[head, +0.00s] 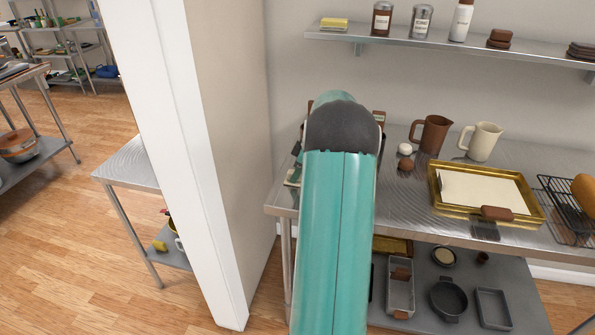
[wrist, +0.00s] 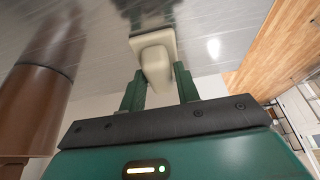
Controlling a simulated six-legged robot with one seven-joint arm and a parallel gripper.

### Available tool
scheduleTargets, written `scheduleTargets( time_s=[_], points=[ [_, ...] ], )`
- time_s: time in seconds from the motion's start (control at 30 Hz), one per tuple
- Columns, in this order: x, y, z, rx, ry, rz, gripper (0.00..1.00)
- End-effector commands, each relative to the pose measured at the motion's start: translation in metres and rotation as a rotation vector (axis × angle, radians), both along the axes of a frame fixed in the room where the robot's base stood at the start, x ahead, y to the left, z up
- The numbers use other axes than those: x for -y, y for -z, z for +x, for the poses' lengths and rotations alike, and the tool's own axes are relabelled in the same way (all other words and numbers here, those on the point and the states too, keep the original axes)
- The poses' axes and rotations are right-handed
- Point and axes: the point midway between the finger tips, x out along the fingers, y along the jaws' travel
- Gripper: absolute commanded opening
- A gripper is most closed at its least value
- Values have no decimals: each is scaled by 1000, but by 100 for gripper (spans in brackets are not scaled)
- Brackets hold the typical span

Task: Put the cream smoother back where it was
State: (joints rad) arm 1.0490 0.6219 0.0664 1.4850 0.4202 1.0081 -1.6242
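In the wrist view, the cream smoother (wrist: 155,66) is a pale block-like handle on a flat cream plate. It sits between the two dark green fingers of my gripper (wrist: 160,88), which close against the sides of the handle. The plate faces a grey metal surface (wrist: 215,25); I cannot tell whether it touches it. In the head view, my teal arm hides most of the gripper.
The steel counter (head: 405,214) holds a brown pitcher (head: 431,134), a cream pitcher (head: 481,142), two small balls and a gold tray (head: 437,196). A wall shelf (head: 440,46) hangs above. A white-edged wall (head: 205,150) stands left. A brown cylinder (wrist: 38,105) is close in the wrist view.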

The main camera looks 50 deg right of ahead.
Motion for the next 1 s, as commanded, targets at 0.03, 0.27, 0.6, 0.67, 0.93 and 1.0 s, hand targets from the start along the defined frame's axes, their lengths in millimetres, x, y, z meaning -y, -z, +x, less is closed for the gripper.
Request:
scheduleTargets(
  time_s=[0.03, 0.27, 0.6, 0.67, 0.93, 1.0],
  points=[
    [0, 0, 0, 0, 0, 0, 42],
    [0, 0, 0, 0, 0, 0, 47],
    [5, -28, -9, 1, 0, -3, 47],
    [7, -40, -14, 2, 1, -4, 47],
    [15, -92, -34, 1, 2, -3, 47],
    [17, -102, -38, 1, 1, -3, 47]
  ],
)
